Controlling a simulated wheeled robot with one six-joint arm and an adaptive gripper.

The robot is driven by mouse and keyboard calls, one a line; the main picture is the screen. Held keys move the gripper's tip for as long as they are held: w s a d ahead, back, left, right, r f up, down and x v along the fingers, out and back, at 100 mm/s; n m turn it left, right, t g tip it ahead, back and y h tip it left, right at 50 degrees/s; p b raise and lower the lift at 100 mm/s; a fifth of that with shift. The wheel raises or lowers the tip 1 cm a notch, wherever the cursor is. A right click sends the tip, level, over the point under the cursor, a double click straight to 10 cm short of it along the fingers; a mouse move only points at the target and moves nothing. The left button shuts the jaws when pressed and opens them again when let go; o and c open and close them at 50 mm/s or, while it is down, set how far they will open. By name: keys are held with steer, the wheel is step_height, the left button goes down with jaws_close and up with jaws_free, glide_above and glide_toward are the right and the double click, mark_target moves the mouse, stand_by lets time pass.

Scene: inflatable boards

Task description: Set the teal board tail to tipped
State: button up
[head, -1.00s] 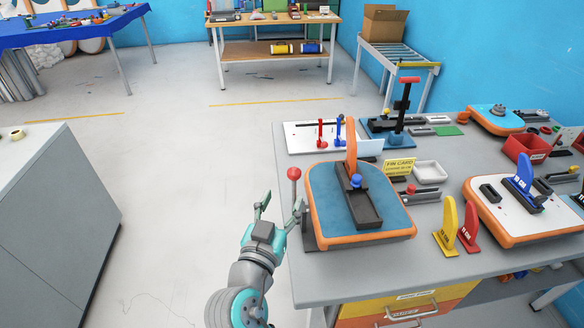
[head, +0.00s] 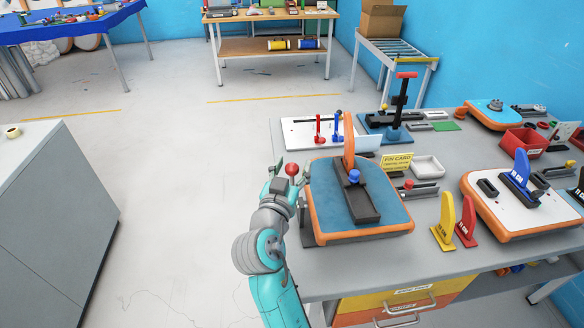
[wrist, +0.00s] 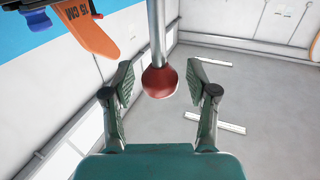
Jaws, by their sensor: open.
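The teal board (head: 330,192) with an orange rim lies on the near left part of the grey workbench. A black fin box (head: 361,205) with a blue knob and an upright orange fin (head: 348,140) sits on it. A lever with a red ball knob (head: 292,169) stands upright at the board's left side. My gripper (head: 290,175) is open around the knob, one finger on each side. In the wrist view the red knob (wrist: 159,81) hangs from its grey rod between the open fingers, with gaps on both sides. The lever's foot is hidden by my arm.
A white board (head: 525,215) with a blue fin lies to the right, with yellow (head: 445,222) and red fins (head: 467,222) standing between. A FIN CARD sign (head: 397,163) and white tray (head: 428,167) are behind.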

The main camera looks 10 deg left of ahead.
jaws_close()
steer(key=s, duration=0.1)
steer(key=s+d+f, duration=0.1)
steer(key=s, duration=0.3)
steer(key=shift+s+d+f, duration=0.15)
steer(key=shift+d, duration=0.15)
jaws_free()
steer(key=shift+s, duration=0.1)
steer(key=s+a, duration=0.1)
steer(key=s, duration=1.1)
steer(key=shift+a, duration=0.15)
steer(key=shift+w, duration=0.1)
